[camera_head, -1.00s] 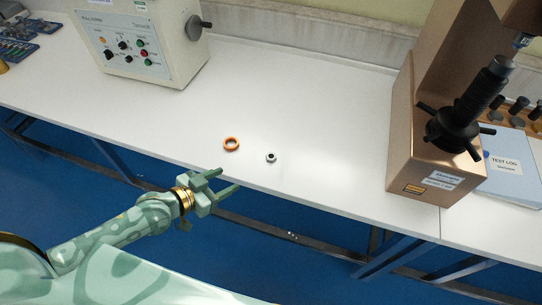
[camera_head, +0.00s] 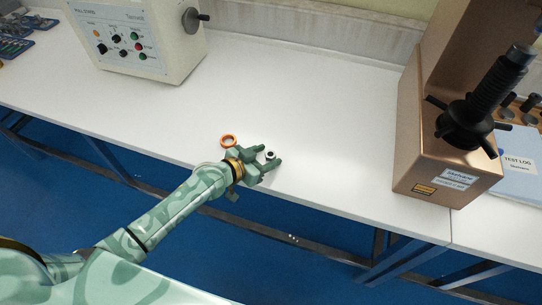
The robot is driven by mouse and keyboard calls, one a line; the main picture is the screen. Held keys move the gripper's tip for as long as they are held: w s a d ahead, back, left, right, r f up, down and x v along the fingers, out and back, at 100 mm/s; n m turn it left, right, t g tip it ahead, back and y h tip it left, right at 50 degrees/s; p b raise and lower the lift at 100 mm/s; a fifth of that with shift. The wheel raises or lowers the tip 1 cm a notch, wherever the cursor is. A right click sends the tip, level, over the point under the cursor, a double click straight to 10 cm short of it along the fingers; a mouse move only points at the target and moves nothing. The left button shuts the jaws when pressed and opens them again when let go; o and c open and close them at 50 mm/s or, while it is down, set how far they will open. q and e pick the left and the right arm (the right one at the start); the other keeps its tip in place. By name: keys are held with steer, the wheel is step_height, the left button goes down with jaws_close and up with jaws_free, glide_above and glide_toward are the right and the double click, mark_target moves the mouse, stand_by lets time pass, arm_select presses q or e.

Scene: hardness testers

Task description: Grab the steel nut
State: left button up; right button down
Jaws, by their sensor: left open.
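The steel nut (camera_head: 270,155) is a small grey ring with a dark hole. It lies on the white bench near the front edge. My left gripper (camera_head: 271,156) is open, with its green fingers reaching to the nut from the left; the nut shows at the fingertips, seemingly between them. I cannot tell whether the fingers touch it. My right gripper is not in view.
An orange ring (camera_head: 228,141) lies on the bench just behind and left of my left gripper. A cream tester box (camera_head: 140,42) stands at the back left. The middle of the white bench (camera_head: 290,90) is clear.

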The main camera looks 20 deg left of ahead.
arm_select(q)
steer(key=shift+c, duration=0.3)
steer(key=c, duration=1)
steer(key=shift+r, duration=0.15)
